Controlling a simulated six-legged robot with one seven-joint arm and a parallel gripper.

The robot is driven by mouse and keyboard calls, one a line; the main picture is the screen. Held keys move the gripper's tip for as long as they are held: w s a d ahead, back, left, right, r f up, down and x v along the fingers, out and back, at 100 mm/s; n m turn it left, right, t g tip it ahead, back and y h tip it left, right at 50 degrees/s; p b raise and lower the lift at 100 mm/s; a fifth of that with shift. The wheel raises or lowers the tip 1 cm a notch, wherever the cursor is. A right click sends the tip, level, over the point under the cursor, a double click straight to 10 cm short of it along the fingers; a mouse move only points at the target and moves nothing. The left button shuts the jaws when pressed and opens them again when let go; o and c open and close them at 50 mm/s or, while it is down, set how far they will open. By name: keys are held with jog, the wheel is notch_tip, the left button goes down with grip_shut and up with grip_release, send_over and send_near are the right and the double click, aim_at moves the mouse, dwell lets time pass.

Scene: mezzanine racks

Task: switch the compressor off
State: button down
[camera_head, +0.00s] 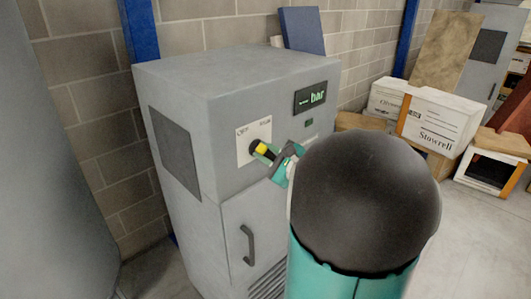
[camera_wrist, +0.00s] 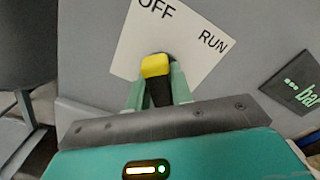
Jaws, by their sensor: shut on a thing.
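The compressor (camera_head: 180,88) is a tall grey cabinet against the wall. Its front has a pale switch plate (camera_head: 243,153) marked OFF and RUN, also seen in the wrist view (camera_wrist: 195,63). A black rotary handle with a yellow end (camera_wrist: 155,66) stands on this plate. My gripper (camera_wrist: 157,90) is shut on the handle, one green finger on each side. In the wrist view the yellow end lies below the word OFF, with RUN to the right; the exact setting is hard to read. In the head view my gripper (camera_head: 272,155) partly covers the handle.
A lit display (camera_head: 311,97) reading "bar" is right of the plate. A door handle (camera_head: 248,245) projects below. White boxes (camera_head: 437,120) and a leaning board (camera_head: 446,50) stand at the right. My arm hides part of the cabinet front.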

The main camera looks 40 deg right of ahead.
jog(key=c, duration=1.2)
grip_release()
jog(key=shift+s, duration=0.1)
jog(key=shift+c, duration=0.2)
jog(key=s, duration=1.3)
jog(key=shift+s+d, duration=0.15)
jog(key=shift+s, duration=0.2)
